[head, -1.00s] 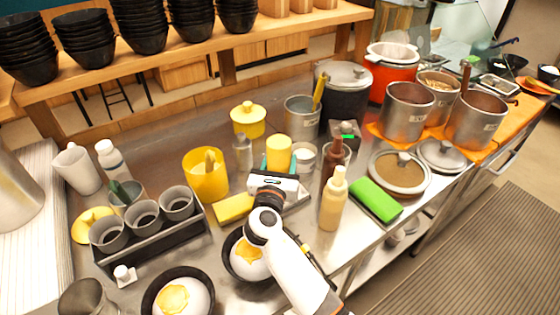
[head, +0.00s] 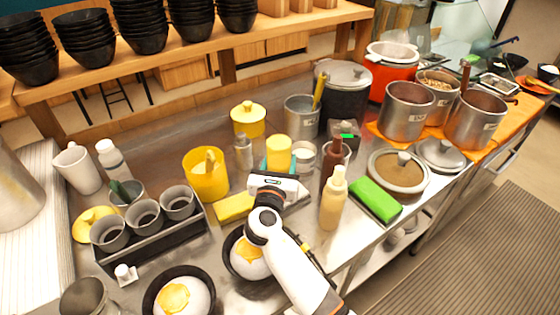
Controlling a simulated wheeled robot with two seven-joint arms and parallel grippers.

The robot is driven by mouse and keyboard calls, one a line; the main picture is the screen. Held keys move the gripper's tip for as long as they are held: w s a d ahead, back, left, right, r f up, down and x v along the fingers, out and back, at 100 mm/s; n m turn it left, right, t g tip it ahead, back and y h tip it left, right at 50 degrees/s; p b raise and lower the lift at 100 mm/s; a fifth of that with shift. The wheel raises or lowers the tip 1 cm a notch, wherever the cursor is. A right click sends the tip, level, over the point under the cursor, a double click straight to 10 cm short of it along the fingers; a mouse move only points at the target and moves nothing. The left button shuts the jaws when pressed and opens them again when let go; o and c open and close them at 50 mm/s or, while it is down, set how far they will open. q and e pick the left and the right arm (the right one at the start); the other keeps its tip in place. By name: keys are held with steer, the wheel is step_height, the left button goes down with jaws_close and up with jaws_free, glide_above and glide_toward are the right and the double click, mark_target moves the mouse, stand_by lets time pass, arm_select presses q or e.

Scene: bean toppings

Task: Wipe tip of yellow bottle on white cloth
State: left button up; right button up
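A yellow bottle (head: 278,150) shows as a short yellow cylinder just beyond my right gripper (head: 278,166), near the middle of the table. Teal finger parts flank the bottle on both sides, and the gripper looks shut on it. The bottle's tip is hidden below the gripper. A pale flat item (head: 300,204) lies beside and under the gripper; it is mostly covered, and I cannot tell whether it is the white cloth or whether the tip touches it. My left gripper is not in view.
A pale squeeze bottle (head: 333,203) and a brown bottle (head: 333,165) stand close on the right. A yellow sponge (head: 233,208) and a yellow container (head: 206,178) are on the left. Bowls (head: 245,258) stand in front, and a green sponge (head: 375,199) lies farther right.

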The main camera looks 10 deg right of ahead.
steer(key=shift+d, duration=0.15)
stand_by(0.4)
steer(key=shift+w+d+f+p, duration=0.1)
steer(key=shift+w+d+p, duration=0.2)
steer(key=shift+d, duration=0.5)
steer(key=shift+w+d+r+p, duration=0.1)
steer(key=shift+w+d+p, duration=0.2)
steer(key=shift+d, duration=0.45)
steer(key=shift+w+d+f+p, duration=0.1)
steer(key=shift+w+d+p, duration=0.2)
steer(key=shift+d, duration=0.5)
step_height(320, 180, up, 6)
steer(key=p, duration=0.6)
steer(key=shift+p, duration=0.35)
steer(key=shift+c, duration=0.2)
